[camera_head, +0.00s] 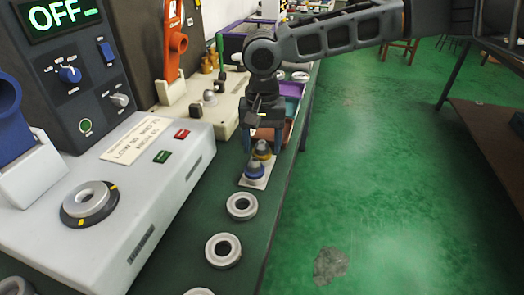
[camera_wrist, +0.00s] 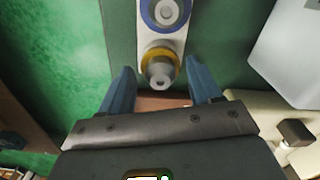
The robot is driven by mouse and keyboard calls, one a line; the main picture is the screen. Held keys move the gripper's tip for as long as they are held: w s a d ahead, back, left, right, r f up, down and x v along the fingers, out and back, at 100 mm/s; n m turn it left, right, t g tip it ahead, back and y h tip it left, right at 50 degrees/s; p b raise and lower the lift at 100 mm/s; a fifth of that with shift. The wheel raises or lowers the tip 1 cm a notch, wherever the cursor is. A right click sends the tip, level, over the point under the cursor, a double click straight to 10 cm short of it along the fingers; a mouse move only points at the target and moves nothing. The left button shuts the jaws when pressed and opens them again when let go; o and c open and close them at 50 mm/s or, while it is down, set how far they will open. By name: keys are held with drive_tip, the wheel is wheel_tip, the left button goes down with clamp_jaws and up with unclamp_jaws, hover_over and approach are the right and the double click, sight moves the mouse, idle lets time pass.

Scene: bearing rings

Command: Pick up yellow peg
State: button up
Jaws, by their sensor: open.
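The yellow peg (camera_wrist: 160,66) has a yellow collar and a grey stepped top. It stands on a small white plate (camera_wrist: 178,43) beside a blue-collared peg (camera_wrist: 164,11). In the head view the yellow peg (camera_head: 262,151) is behind the blue peg (camera_head: 254,170), partly hidden. My gripper (camera_wrist: 162,82) is open, with one blue finger on each side of the yellow peg and a visible gap to each. In the head view my gripper (camera_head: 263,148) points down over the plate, its fingers around the yellow peg without clear contact.
Grey rings (camera_head: 242,206) lie along the green bench front. A white machine box (camera_head: 150,180) with buttons and a ring on a dial stands left. A beige machine (camera_head: 205,105) is just behind left. Coloured bins (camera_head: 290,90) sit behind the gripper. Open floor lies right.

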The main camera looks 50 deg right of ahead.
drive_tip(key=shift+c, duration=0.3)
drive_tip(key=c, duration=1)
drive_tip(key=shift+c, duration=0.4)
drive_tip(key=shift+r, duration=0.15)
